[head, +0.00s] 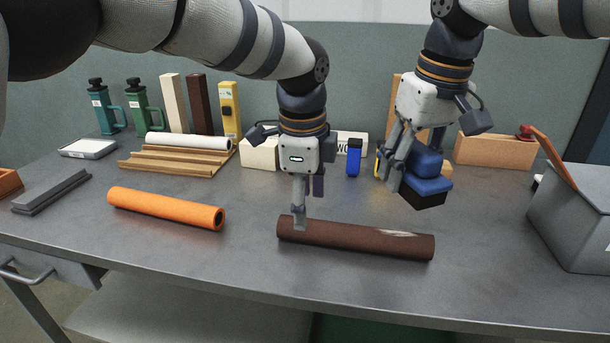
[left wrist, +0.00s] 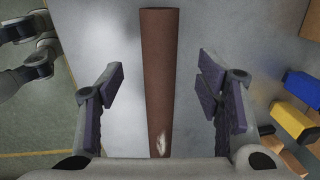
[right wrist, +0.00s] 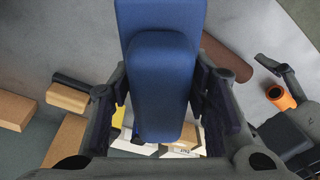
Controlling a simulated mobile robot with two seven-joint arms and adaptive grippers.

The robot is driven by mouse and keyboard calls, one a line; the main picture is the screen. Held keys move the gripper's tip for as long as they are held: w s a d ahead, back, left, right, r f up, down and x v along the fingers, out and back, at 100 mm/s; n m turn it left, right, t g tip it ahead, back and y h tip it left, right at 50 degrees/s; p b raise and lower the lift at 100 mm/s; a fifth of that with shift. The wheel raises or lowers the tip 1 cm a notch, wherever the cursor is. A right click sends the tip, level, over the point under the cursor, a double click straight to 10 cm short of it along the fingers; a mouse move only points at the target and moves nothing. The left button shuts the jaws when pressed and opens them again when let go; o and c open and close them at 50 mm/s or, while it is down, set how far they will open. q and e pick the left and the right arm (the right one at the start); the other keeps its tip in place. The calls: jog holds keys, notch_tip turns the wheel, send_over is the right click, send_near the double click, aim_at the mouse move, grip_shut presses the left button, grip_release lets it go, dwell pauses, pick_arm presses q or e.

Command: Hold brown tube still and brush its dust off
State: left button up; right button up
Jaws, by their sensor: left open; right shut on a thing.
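The brown tube (head: 340,240) lies on the grey table near its front edge, with a pale dust patch (head: 402,234) toward its right end. It also shows in the left wrist view (left wrist: 158,70), running between the fingers. My left gripper (head: 303,215) is open over the tube's left part, fingers on either side; whether they touch it I cannot tell. My right gripper (head: 395,175) is shut on a blue brush (head: 428,168) with dark bristles, behind the tube's right end. The brush fills the right wrist view (right wrist: 160,75); whether it touches the table is unclear.
An orange tube (head: 165,207) lies to the left. A wooden rack (head: 170,165) with a white tube, bottles and upright blocks stands at the back left. A blue-black block (head: 354,158) stands behind the tube. A grey bin (head: 575,225) is at the right.

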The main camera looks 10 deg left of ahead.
pick_arm(q)
jog(key=f, duration=0.6)
jog(key=shift+w, duration=0.35)
jog(key=shift+r, duration=0.1)
grip_shut()
dwell(0.4)
